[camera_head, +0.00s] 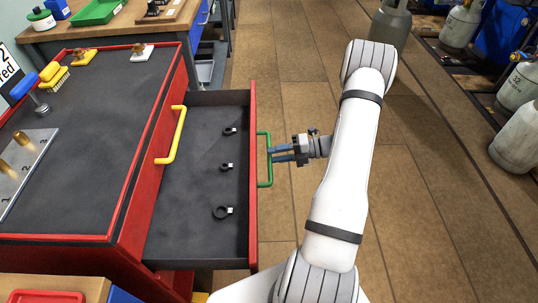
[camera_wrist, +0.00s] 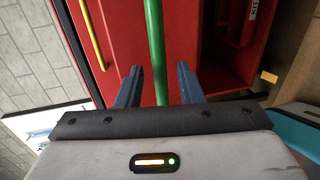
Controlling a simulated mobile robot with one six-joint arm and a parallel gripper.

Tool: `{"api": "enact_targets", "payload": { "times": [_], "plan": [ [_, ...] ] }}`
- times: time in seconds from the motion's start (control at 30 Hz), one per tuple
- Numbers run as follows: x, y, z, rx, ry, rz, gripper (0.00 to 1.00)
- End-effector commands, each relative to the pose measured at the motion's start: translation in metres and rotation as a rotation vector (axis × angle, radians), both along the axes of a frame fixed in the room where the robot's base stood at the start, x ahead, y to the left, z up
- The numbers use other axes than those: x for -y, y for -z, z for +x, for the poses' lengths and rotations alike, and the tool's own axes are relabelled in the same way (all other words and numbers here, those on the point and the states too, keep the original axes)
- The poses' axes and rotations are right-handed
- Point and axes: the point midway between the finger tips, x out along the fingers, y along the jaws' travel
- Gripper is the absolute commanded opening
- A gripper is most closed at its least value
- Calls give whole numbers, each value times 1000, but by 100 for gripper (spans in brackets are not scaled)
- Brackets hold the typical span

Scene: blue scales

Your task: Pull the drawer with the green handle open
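The drawer (camera_head: 190,200) stands pulled well out of the red cabinet, its inside exposed. Its green handle (camera_head: 265,172) is on the red drawer front (camera_head: 253,225). My gripper (camera_head: 271,154) is at the handle, its blue fingers pointing left at it. In the wrist view the green handle (camera_wrist: 155,45) passes between the two fingers (camera_wrist: 158,85), with a gap visible on each side. The fingers are open around the handle. Contact with it cannot be seen.
A yellow handle (camera_head: 172,138) is on the cabinet front above the open drawer. Three dark rings, one of them a ring (camera_head: 222,212) near the front, lie in the drawer. Grey gas cylinders (camera_head: 518,130) stand at the right. Wooden floor (camera_head: 300,100) is clear beyond my arm.

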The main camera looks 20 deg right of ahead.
Motion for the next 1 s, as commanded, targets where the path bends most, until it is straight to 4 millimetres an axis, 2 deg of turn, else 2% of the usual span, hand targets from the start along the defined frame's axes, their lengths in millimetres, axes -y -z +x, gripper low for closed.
{"api": "enact_targets", "payload": {
  "times": [0.13, 0.33, 0.87, 1.0],
  "plan": [
    [25, -6, -9, -1, 4, -1, 33],
    [43, -9, -16, 0, 2, -1, 33],
    [45, -10, -16, -1, -1, -1, 33],
    [38, -23, -16, 32, -40, -39, 33]
  ]
}}
